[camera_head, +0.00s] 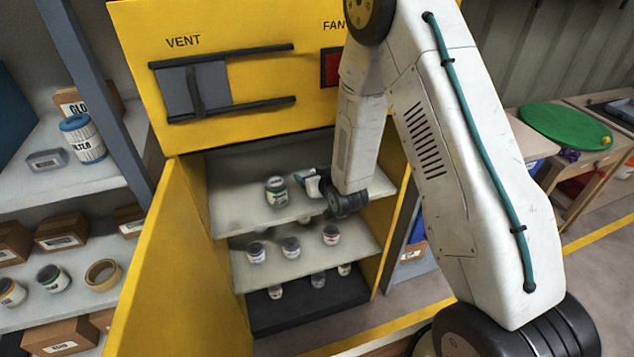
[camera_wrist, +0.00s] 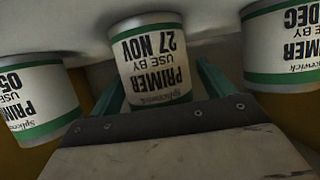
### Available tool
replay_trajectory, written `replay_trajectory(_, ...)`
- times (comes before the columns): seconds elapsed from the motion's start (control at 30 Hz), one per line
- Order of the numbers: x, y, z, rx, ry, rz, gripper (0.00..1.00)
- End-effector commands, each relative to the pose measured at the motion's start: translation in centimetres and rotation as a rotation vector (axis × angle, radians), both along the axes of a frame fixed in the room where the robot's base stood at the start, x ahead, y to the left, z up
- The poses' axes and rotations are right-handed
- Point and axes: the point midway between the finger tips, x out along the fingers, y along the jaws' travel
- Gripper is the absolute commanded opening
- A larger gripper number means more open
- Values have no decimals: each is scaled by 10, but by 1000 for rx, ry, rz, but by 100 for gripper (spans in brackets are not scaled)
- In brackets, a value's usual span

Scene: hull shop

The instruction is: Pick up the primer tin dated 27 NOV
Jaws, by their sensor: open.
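The primer tin dated 27 NOV (camera_wrist: 150,65), white with green bands, is centred in the wrist view, where its label appears upside down. The teal fingers of my open gripper (camera_wrist: 162,88) lie to either side of it, with a small gap on the right. The gripper plate hides part of the tin. In the head view my gripper (camera_head: 308,183) is at the cabinet's upper shelf (camera_head: 235,170), just right of a green-banded tin (camera_head: 277,191). That tin's date is unreadable there, and my arm hides part of the shelf.
In the wrist view, a tin marked 05 (camera_wrist: 38,100) stands close on the left and a DEC tin (camera_wrist: 284,45) on the right. More tins stand on the middle shelf (camera_head: 270,268) below. The yellow cabinet door (camera_head: 180,270) stands open at the left.

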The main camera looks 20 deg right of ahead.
Motion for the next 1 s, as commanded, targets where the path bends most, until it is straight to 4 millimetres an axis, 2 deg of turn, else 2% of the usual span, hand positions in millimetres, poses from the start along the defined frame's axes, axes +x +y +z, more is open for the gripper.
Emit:
replay_trajectory(0.13, 0, 0, 0, 0, 0, 0, 81)
replay_trajectory(0.33, 0, 0, 0, 0, 0, 0, 25)
replay_trajectory(0.67, 0, 0, 2, 0, -2, 0, 23)
replay_trajectory(1.0, 0, 1, 21, 0, -4, 1, 23)
